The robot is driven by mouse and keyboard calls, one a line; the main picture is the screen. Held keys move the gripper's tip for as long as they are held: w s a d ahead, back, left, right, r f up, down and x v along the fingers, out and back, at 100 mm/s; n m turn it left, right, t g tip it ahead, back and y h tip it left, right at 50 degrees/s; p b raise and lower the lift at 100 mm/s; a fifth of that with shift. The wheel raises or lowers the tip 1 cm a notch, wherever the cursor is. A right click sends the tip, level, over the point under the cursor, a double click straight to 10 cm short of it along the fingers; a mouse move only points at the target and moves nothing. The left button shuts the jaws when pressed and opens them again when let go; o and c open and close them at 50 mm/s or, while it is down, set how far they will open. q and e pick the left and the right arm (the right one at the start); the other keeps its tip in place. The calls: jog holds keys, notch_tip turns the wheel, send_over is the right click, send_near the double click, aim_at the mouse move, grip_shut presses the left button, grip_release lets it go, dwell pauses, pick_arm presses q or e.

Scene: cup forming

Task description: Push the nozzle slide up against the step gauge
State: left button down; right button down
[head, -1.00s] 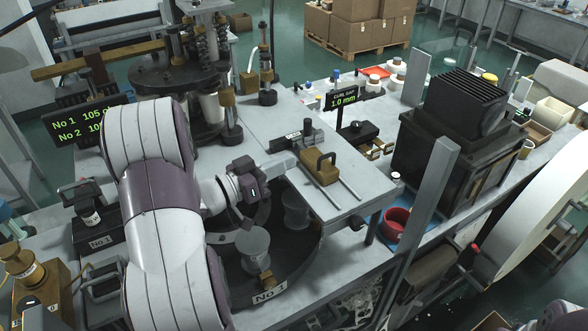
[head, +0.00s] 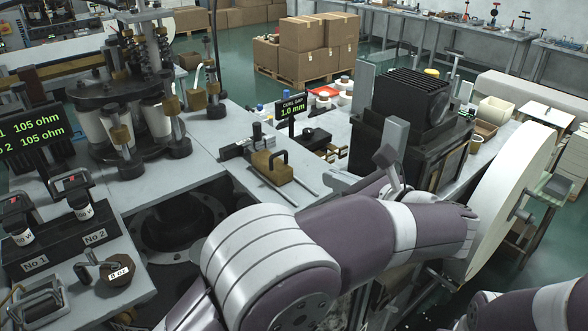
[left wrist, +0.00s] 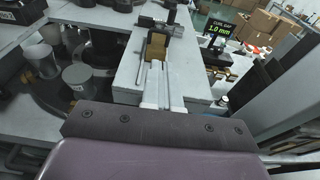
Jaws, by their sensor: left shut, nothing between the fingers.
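The nozzle slide, a brass block with a black arched handle (head: 272,167), sits on two thin rails on the grey plate. It also shows in the left wrist view (left wrist: 157,50). Just behind it are a grey bar and a small dark upright block (head: 257,131), which seem to be the step gauge. I cannot tell whether slide and gauge touch. My left gripper (head: 338,178) is right of the slide, near the rail ends, and partly hidden by its arm. In the left wrist view its pale fingers (left wrist: 157,68) are shut, empty and point at the slide's near side. My right gripper is out of view.
A "CURL GAP 1.0 mm" display (head: 291,107) stands behind the slide. A black finned box (head: 415,110) is close right of my left wrist. A large pale wheel (head: 512,200) is at the right. The plate left of the slide is clear.

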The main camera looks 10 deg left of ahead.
aim_at(280, 154)
pick_arm(q)
jog(key=p+x, duration=0.6)
jog(key=x, duration=0.7)
jog(key=shift+w+a, duration=0.15)
jog(key=shift+a, duration=0.15)
jog(key=shift+w+a+f, duration=0.1)
jog(key=shift+a, duration=0.05)
jog(key=b, duration=0.3)
jog(key=shift+a+f+b, duration=0.2)
jog(key=shift+f+b, duration=0.15)
jog(key=shift+b, duration=0.05)
jog(key=shift+w+r, duration=0.1)
jog(key=shift+r, duration=0.25)
